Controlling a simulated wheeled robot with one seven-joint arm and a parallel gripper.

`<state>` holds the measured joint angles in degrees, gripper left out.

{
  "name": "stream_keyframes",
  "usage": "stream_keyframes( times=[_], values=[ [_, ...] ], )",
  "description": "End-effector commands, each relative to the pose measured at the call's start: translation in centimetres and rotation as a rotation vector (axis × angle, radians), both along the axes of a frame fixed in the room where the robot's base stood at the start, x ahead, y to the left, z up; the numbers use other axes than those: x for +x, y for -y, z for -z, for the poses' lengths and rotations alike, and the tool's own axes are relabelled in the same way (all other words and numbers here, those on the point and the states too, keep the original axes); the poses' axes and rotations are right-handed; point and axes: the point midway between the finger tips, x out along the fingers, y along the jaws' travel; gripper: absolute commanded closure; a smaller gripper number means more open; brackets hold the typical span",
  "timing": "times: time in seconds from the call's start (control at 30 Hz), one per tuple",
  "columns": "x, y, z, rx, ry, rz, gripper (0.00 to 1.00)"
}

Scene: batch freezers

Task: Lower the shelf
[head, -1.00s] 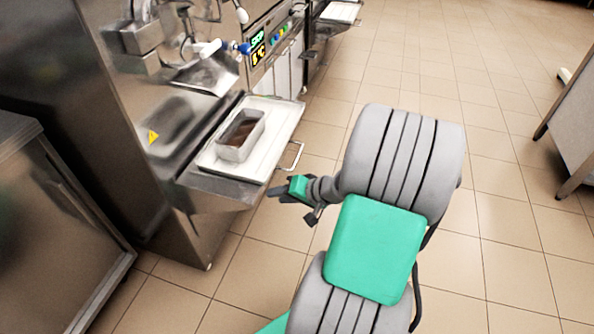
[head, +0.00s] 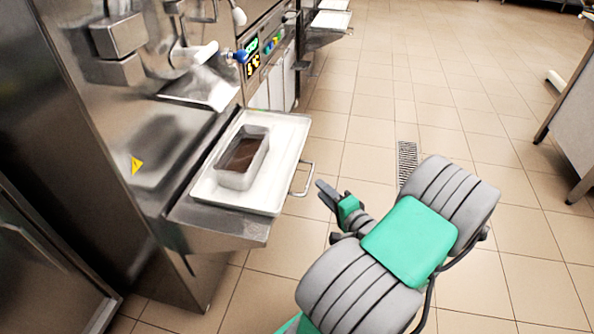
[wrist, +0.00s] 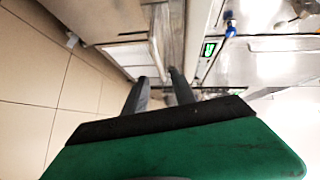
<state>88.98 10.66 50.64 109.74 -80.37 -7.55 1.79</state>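The shelf (head: 262,236) is a steel ledge jutting out from the front of the batch freezer, with a wire handle (head: 303,180) at its right side. A white tray (head: 284,145) lies on it, holding a metal pan (head: 236,178) with dark brown contents. My gripper (head: 322,190) is just right of the handle, apart from it in the head view. In the wrist view my gripper's two fingers (wrist: 160,90) stand apart with nothing seen between them. The wrist view shows the freezer front and part of its green display beyond the fingers.
The freezer body (head: 100,130) with its spout and a blue-tipped lever (head: 242,56) rises behind the shelf. A steel cabinet (head: 40,270) is at lower left. Another counter (head: 575,130) stands at far right. The tiled floor between is clear, with a drain grate (head: 407,162).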

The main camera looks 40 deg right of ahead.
Motion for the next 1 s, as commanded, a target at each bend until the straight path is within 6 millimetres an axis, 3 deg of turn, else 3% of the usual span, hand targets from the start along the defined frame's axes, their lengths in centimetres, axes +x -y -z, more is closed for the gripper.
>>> stream_keyframes(
  times=[0.5,0.77,1.0],
  values=[
    [7.3,1.0,1.2,-0.001,0.001,-0.001,0.68],
    [7.6,1.0,1.1,0.000,0.000,0.000,0.68],
    [7.6,1.0,1.1,0.000,0.000,-0.001,0.87]
  ],
)
